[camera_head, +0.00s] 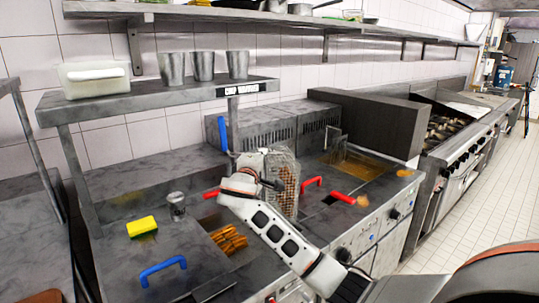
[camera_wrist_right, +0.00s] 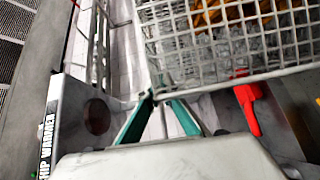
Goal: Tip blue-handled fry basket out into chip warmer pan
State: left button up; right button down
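The fry basket (camera_head: 284,182) is a wire mesh basket with golden chips inside. It stands steeply tilted above the fryer counter, with its blue handle (camera_head: 222,134) up and to the left. My right gripper (camera_head: 264,184) is at the basket's near left side. In the right wrist view its teal fingers (camera_wrist_right: 160,98) are close together at the basket's wire edge, and the basket mesh (camera_wrist_right: 230,45) fills the top. The fingers seem shut on the basket's frame; the exact contact is partly hidden. The chip warmer pan (camera_head: 209,227), sunk in the counter, holds some chips. My left gripper is not in view.
Red handles (camera_head: 312,181) and another blue handle (camera_head: 163,268) stick up from the counter. A yellow sponge (camera_head: 142,227) and a metal shaker (camera_head: 177,206) stand left of the pan. A shelf (camera_head: 160,97) with metal cups overhangs the back. An oil vat (camera_head: 358,165) lies to the right.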

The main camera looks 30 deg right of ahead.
pick_arm(q)
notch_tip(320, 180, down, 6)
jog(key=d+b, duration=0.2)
jog(key=b, duration=0.6)
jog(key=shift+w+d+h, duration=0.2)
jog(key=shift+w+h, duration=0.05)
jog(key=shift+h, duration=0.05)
pick_arm(e)
jog(key=w+a+f+n+t, duration=0.1)
jog(key=w+a+f+n, duration=0.2)
jog(key=a, duration=0.5)
jog(key=w+a+f+n+t+h, duration=0.1)
jog(key=w+a+f+n+t, duration=0.1)
jog(key=w+a+f+n, duration=0.2)
jog(key=shift+a+n+t, duration=0.3)
jog(key=shift+a+n, duration=0.9)
jog(key=shift+a, duration=1.1)
jog(key=shift+f, duration=0.1)
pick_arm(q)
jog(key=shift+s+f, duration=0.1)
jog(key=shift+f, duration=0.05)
